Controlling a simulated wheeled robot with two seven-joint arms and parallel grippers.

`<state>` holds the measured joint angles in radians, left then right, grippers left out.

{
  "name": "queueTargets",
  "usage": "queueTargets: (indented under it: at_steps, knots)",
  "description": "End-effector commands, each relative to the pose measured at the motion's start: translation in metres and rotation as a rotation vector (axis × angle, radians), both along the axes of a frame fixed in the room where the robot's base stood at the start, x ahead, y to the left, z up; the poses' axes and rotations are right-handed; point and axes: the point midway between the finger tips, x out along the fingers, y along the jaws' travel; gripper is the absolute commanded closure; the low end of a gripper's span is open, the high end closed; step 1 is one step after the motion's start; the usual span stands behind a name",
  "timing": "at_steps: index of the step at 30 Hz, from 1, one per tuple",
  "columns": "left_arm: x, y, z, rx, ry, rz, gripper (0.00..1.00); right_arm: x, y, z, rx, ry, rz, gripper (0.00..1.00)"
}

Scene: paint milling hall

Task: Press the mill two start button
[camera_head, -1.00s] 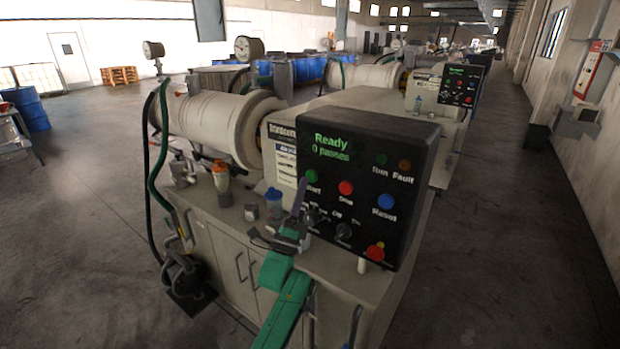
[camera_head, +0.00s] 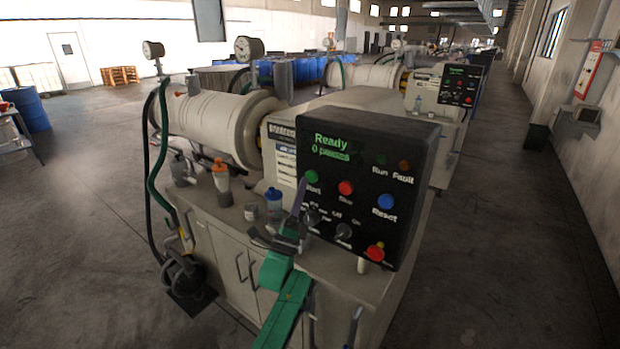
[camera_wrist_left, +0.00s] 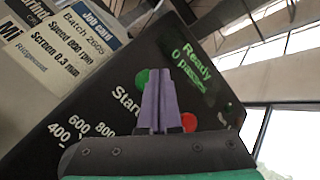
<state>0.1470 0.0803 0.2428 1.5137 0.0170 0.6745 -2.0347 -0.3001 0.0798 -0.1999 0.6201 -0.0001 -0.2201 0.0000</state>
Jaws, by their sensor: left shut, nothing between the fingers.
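The near mill's black control panel (camera_head: 345,218) faces me and its display (camera_head: 330,147) reads "Ready, 0 passes". Its green start button (camera_head: 311,177) is at the upper left, with a red stop button (camera_head: 345,188) to its right. My left gripper (camera_head: 301,186) is shut and empty, its purple fingers pointing up just below and left of the start button. The mill number is hidden on the label (camera_wrist_left: 12,32).
The panel also has a blue reset button (camera_head: 386,202), selector knobs (camera_head: 343,231) and a red emergency stop (camera_head: 376,252). Bottles, one orange-topped (camera_head: 221,180) and one blue-topped (camera_head: 273,201), stand on the bench left of my gripper. Another mill's panel (camera_head: 460,84) stands behind. The floor at right is clear.

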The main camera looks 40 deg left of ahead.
Motion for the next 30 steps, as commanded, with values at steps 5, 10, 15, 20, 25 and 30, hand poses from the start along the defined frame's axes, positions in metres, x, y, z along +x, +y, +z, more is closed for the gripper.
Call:
queueTargets:
  at_steps: [5, 10, 15, 20, 25, 30]
  knots:
    - [0.003, 0.0, -0.001, 0.0, -0.001, 0.0, 1.0, 0.0, 0.0, -0.005, 0.0, 0.0, 0.0, 0.5]
    - [0.008, 0.0, -0.001, 0.0, -0.001, 0.001, 1.0, 0.0, 0.0, -0.01, 0.0, 0.0, 0.0, 0.5]
    - [0.008, 0.0, 0.0, 0.0, 0.0, 0.0, 1.0, 0.0, 0.0, -0.009, 0.0, 0.0, 0.0, 0.5]
    - [0.009, 0.0, 0.0, 0.0, 0.0, 0.0, 1.0, 0.0, 0.0, -0.009, 0.0, 0.0, 0.0, 0.5]
    - [0.011, 0.0, 0.0, 0.0, 0.0, 0.0, 1.0, 0.0, 0.0, -0.012, 0.0, 0.0, 0.0, 0.5]
    - [0.013, 0.0, -0.001, 0.0, 0.0, 0.0, 1.0, 0.0, 0.0, -0.014, 0.0, 0.0, 0.0, 0.5]
